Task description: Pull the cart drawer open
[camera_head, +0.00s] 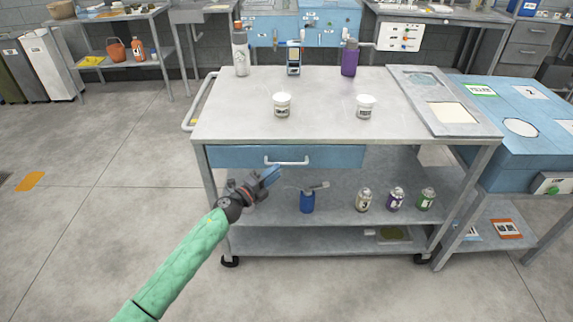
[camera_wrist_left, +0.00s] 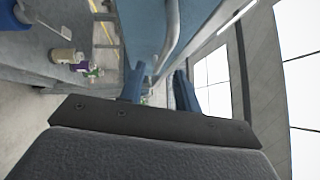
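The cart drawer (camera_head: 235,157) has a blue front under the left part of the cart's top and looks closed. Its pale bar handle (camera_head: 287,162) is at the middle of the front. My left gripper (camera_head: 271,175) is just below and left of the handle in the head view. In the left wrist view the two blue fingers (camera_wrist_left: 160,80) are apart with a gap between them. The handle (camera_wrist_left: 172,28) shows there beyond the gap, close to the fingertips; I cannot tell whether it touches them. The drawer front (camera_wrist_left: 142,30) lies beside it. My right gripper is not in view.
The cart top (camera_head: 325,105) carries two white tubs, a white bottle, a purple bottle and a small device. A blue table (camera_head: 525,150) adjoins at right. The floor in front is clear.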

